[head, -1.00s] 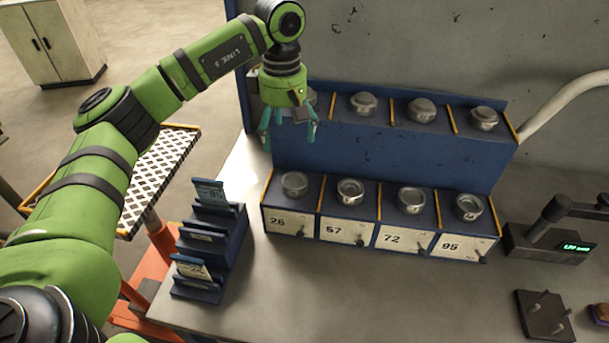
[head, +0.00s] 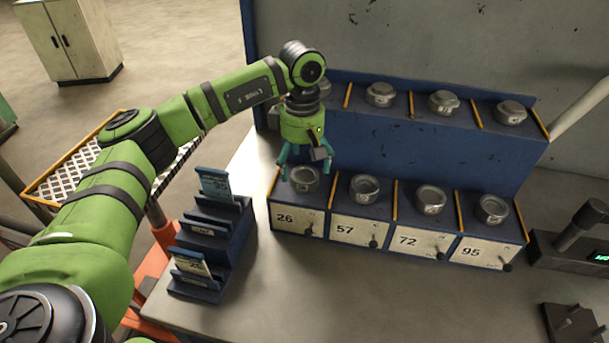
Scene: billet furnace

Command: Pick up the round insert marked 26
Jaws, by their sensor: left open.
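The round metal insert marked 26 (head: 304,180) sits in the leftmost compartment of the front row, above the white label "26" (head: 286,218). My left gripper (head: 304,172) points down just above and around this insert, with its teal fingers spread to either side. The gripper is open and holds nothing; whether the fingers touch the insert cannot be told. The fingers hide part of the insert's edge. My right gripper is not in view.
Inserts 57 (head: 364,188), 72 (head: 430,199) and 95 (head: 491,209) sit to the right in the blue rack (head: 410,155). Several more inserts lie on its upper shelf. A blue card holder (head: 214,240) stands to the left. A black device (head: 575,245) is at the right.

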